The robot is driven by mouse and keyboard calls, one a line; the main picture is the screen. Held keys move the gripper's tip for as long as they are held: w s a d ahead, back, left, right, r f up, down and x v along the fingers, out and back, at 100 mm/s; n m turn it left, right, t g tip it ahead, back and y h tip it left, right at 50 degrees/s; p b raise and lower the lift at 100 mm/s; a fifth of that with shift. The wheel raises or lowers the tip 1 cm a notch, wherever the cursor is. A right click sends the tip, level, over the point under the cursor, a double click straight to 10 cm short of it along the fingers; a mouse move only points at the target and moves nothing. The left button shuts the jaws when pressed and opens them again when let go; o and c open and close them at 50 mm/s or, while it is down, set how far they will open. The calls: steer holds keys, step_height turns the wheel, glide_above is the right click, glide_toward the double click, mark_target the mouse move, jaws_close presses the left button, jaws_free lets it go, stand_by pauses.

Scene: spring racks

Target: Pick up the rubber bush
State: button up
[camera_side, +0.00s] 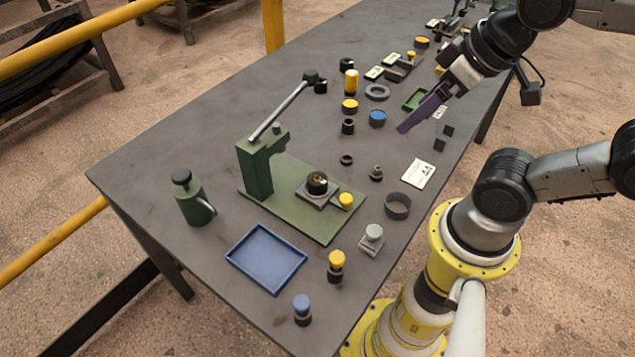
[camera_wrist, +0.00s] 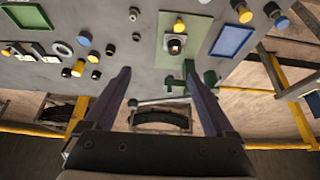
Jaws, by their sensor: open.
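Several small black round parts lie on the grey table, and I cannot tell for sure which is the rubber bush. One short black hollow cylinder (camera_side: 348,126) stands left of a blue-topped part (camera_side: 377,118) in the side view. A lower black ring (camera_side: 346,160) lies nearer the green press; it also shows in the wrist view (camera_wrist: 137,37). Another black cylinder (camera_side: 320,86) lies farther back. My gripper (camera_side: 404,128) has purple fingers and hangs above the table, right of these parts. In the wrist view my gripper (camera_wrist: 157,70) is open, with nothing between its fingers.
A green lever press (camera_side: 257,170) stands mid-table, its lever reaching up toward the black parts. A yellow-topped cylinder (camera_side: 350,82) and grey ring (camera_side: 377,92) stand close by. A blue tray (camera_side: 232,256) is at the front; a green tray (camera_side: 407,103) is near my gripper.

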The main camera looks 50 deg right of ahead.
steer(key=n+g, duration=0.6)
steer(key=n, duration=1.2)
glide_above(317, 178)
step_height(317, 178, down, 16)
steer(key=shift+f, duration=3.25)
jaws_close()
steer(key=shift+r, duration=0.1)
